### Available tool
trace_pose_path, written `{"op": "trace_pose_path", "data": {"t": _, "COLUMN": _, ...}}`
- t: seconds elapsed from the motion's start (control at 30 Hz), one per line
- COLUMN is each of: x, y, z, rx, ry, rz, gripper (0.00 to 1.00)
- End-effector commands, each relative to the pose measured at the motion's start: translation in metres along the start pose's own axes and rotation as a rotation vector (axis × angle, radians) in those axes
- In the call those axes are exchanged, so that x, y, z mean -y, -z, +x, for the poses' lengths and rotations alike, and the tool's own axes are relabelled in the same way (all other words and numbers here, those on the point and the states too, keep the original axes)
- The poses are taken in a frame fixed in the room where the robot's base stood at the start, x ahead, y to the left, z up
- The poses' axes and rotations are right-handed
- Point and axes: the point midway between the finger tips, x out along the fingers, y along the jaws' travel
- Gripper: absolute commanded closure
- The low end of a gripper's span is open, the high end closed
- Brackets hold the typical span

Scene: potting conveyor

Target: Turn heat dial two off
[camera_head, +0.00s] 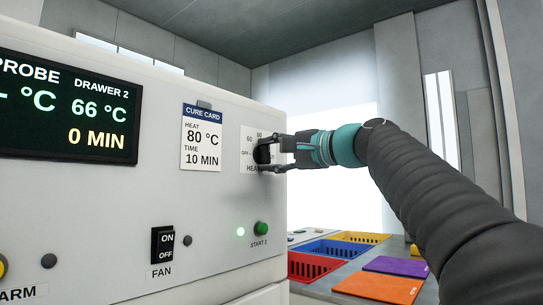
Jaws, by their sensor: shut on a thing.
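The heat dial (262,153) is a dark knob on the white panel, in front of a white scale plate (248,136) with "60", "80", "OFF" and part of "HEAT" showing. My gripper (268,153) reaches in from the right and is shut on the dial. Its fingers hide much of the knob and the right part of the scale, so I cannot tell where the dial points or read its number. The display (70,105) at left reads "DRAWER 2", 66 °C and 0 MIN.
A cure card (202,138) reads heat 80 °C, time 10 MIN. Red (309,267), blue and yellow baskets and purple and orange mats lie at lower right.

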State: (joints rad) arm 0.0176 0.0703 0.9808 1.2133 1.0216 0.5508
Motion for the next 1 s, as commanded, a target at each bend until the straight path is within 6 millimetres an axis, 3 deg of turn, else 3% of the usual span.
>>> {"op": "trace_pose_path", "data": {"t": 1.0, "x": -0.0015, "y": -0.0002, "z": 0.0002, "rx": 0.000, "ry": 0.001, "rz": -0.904, "gripper": 0.91}}
